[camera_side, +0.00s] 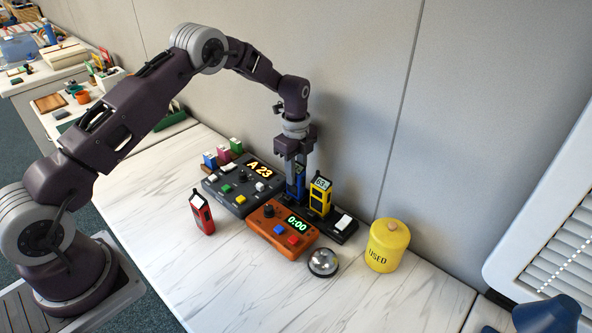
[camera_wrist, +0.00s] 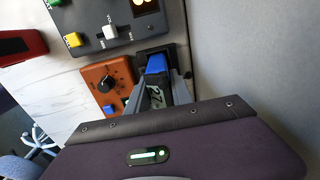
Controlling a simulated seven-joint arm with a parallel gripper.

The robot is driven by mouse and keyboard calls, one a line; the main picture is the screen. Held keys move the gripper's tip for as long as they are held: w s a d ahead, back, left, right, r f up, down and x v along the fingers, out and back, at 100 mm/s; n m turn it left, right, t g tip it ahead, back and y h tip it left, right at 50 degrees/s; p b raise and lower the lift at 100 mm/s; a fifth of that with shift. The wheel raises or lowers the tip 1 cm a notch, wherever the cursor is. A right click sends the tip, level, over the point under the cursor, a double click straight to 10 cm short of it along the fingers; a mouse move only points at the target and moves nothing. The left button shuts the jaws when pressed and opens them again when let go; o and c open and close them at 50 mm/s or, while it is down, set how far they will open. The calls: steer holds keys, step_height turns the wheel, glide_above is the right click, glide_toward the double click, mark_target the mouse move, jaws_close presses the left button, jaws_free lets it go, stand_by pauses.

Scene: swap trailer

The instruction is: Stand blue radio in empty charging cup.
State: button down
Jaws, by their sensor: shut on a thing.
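My gripper (camera_side: 296,176) points down and is shut on the blue radio (camera_side: 298,186), which is upright behind the yellow radio. In the wrist view, the blue radio (camera_wrist: 157,64) sits between my fingers (camera_wrist: 165,90), and its far end is at a black cup (camera_wrist: 171,50). I cannot tell how deep it is in the cup. The yellow radio (camera_side: 320,196) stands upright in the black charging base (camera_side: 343,229), right beside my gripper. The blue radio's foot is hidden in the side view.
A dark console (camera_side: 242,186) reading A 23, an orange timer box (camera_side: 281,231), a bell (camera_side: 323,262) and a yellow USED canister (camera_side: 387,246) surround the base. A grey wall is close behind.

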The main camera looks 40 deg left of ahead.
steer(key=shift+f, duration=0.1)
steer(key=c, duration=1.4)
jaws_free()
steer(key=shift+r, duration=5.55)
